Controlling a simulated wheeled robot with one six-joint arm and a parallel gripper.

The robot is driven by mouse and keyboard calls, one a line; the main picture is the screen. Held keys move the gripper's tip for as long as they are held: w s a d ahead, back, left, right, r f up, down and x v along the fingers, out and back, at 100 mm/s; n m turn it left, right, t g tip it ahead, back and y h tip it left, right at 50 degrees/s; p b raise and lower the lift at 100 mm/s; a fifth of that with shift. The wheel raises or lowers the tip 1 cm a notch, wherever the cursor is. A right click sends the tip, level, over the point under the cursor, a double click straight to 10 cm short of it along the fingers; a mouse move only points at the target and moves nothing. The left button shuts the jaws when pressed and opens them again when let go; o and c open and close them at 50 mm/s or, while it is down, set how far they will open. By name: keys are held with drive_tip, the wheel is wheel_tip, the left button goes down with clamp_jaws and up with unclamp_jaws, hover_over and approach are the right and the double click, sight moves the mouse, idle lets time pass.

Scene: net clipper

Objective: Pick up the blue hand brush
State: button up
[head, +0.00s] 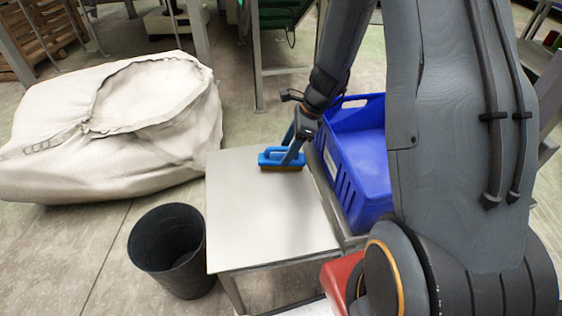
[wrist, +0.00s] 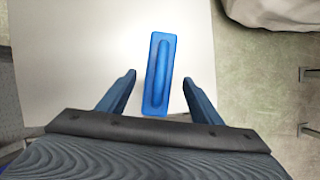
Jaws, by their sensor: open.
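The blue hand brush (head: 270,158) lies on the white table (head: 262,215) near its far edge, bristles down, with its handle on top. In the wrist view the brush (wrist: 159,75) sits between and slightly ahead of my open fingers, its long side running away from me with a slight tilt. My gripper (wrist: 158,88) is open and empty. In the head view my gripper (head: 292,146) comes down from above at the brush's right end and partly covers it. I cannot tell whether a finger touches the brush.
A blue crate (head: 352,165) stands right beside the table. A black bin (head: 168,250) stands on the floor to the left of the table. A large white sack (head: 110,130) lies at the far left. The front of the tabletop is clear.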

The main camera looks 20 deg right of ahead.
sight(282, 157)
drive_tip(key=b+x, duration=0.1)
drive_tip(key=x, duration=0.3)
drive_tip(key=shift+a+f, duration=0.2)
drive_tip(key=shift+f, duration=0.05)
